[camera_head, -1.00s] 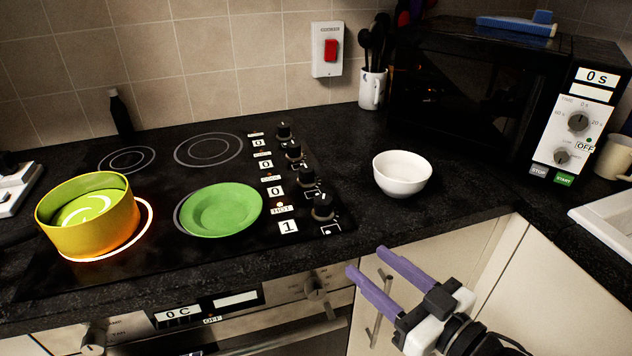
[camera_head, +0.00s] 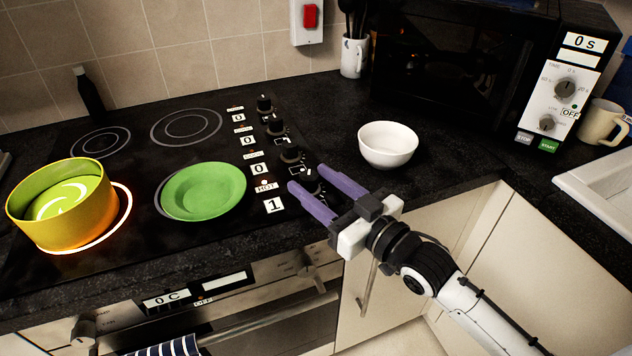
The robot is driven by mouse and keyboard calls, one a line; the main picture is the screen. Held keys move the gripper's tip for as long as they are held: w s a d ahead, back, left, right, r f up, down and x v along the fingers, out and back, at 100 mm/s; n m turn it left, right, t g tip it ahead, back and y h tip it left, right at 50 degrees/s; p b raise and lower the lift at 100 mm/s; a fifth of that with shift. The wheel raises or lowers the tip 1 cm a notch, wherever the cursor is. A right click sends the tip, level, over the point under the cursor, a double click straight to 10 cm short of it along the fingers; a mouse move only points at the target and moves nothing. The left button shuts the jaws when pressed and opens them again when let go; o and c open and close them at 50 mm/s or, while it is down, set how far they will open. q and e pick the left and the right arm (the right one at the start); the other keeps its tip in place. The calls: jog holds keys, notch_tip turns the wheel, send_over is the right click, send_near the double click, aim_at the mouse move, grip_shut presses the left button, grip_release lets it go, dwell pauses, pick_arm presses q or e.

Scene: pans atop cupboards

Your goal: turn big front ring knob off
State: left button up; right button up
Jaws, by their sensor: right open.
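The stove (camera_head: 140,240) is a black hob with a column of several knobs at its right side. The front knob (camera_head: 311,187) is at the near end, its display (camera_head: 273,205) reads 1, and it is partly hidden by my gripper. The front left ring (camera_head: 124,205) glows orange under a yellow pot (camera_head: 70,215). My right gripper (camera_head: 308,183) is open, its two purple fingers reaching to the front knob, one on each side of it in the picture. I cannot tell whether they touch it. My left gripper is not in view.
A green plate (camera_head: 203,191) lies on the hob's front right ring. A white bowl (camera_head: 387,145) stands right of the knobs. The microwave (camera_head: 470,70) is at the back right. The oven front (camera_head: 220,310) and cupboards lie below the counter edge.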

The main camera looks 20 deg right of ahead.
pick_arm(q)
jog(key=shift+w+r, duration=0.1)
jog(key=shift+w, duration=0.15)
pick_arm(e)
jog(key=shift+w, duration=0.1)
jog(key=shift+c, duration=0.8)
jog(key=c, duration=0.9)
jog(key=shift+y, duration=0.3)
